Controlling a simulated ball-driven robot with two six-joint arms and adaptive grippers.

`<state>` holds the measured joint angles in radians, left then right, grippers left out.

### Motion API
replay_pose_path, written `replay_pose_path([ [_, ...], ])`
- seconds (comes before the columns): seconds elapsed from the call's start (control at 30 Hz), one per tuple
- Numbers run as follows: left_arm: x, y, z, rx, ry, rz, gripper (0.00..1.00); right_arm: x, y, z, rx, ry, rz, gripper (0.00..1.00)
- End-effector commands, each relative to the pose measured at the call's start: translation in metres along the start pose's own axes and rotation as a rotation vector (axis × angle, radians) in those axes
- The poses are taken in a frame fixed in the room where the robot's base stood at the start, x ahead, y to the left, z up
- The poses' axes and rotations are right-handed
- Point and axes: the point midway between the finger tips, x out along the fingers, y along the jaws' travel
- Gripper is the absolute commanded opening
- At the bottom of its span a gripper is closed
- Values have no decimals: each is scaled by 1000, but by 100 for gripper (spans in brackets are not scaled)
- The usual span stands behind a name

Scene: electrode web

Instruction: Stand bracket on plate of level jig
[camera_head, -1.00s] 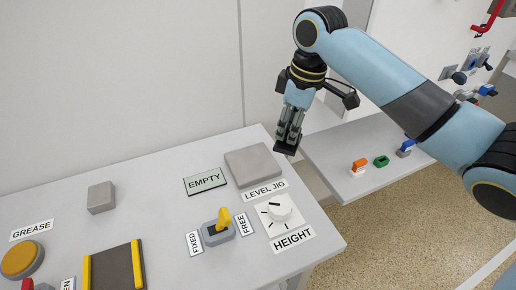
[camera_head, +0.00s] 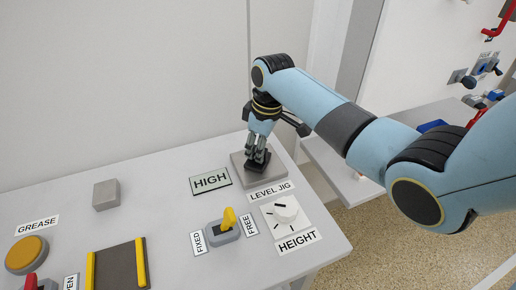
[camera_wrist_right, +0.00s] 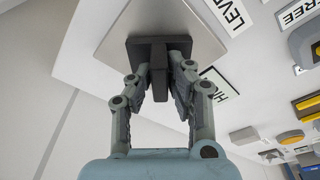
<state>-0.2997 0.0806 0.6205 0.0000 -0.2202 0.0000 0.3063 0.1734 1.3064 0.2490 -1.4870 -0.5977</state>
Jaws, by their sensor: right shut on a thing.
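The level jig's grey square plate (camera_head: 280,172) lies at the back right of the table; it also fills the top of the right wrist view (camera_wrist_right: 205,28). My right gripper (camera_head: 257,160) is over the plate, pointing down. It is shut on a dark bracket (camera_wrist_right: 158,48), which has a flat rectangular base and an upright rib between the fingers. The bracket's base is on or very close to the plate and looks roughly flat to it; any small gap is hidden. The jig's display (camera_head: 210,180) reads HIGH. My left gripper is not in view.
In front of the plate are the HEIGHT dial (camera_head: 286,212) and a yellow lever (camera_head: 229,219) between FIXED and FREE labels. A grey block (camera_head: 106,194) stands to the left. A dark pad with yellow rails (camera_head: 116,268) and a GREASE button (camera_head: 26,254) are nearer.

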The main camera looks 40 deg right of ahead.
Motion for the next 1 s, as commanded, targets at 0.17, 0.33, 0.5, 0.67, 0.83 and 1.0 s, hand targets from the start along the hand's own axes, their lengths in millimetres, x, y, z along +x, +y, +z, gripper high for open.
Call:
replay_pose_path([
  [0.17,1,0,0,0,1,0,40,3,0,0,0,0,0,0],
  [0.33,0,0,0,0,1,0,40,2,0,1,0,-1,0,38],
  [0.5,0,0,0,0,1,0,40,2,0,1,1,0,0,39],
  [0.67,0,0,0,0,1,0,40,-2,0,0,0,1,1,39],
  [0.83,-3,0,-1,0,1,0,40,-27,1,0,-1,2,3,39],
  [1.0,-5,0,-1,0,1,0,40,-66,2,-1,0,4,5,39],
])
